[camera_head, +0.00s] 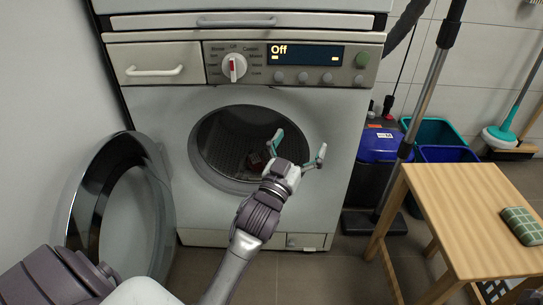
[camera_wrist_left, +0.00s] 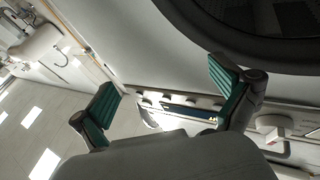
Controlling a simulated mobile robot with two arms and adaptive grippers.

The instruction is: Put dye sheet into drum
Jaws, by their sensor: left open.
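The drum (camera_head: 236,140) is the dark round opening in the front of the white machine (camera_head: 345,120). Its round door (camera_head: 84,205) stands open to the left. My left gripper (camera_head: 300,146) is just in front of the opening's right edge, with its fingers spread and nothing between them. The left wrist view also shows my left gripper (camera_wrist_left: 165,85) open and empty, with the dark drum opening (camera_wrist_left: 275,18) at upper right. A small dark reddish item (camera_head: 256,160) shows inside the drum, partly behind a finger; I cannot tell whether it is the dye sheet. My right gripper is not in view.
A wooden stool (camera_head: 470,215) stands at right with a green checked pad (camera_head: 522,225) on it. Blue and teal bins (camera_head: 445,154), a vacuum tube (camera_head: 428,90) and a mop (camera_head: 500,138) stand behind. The panel display (camera_head: 305,54) reads Off.

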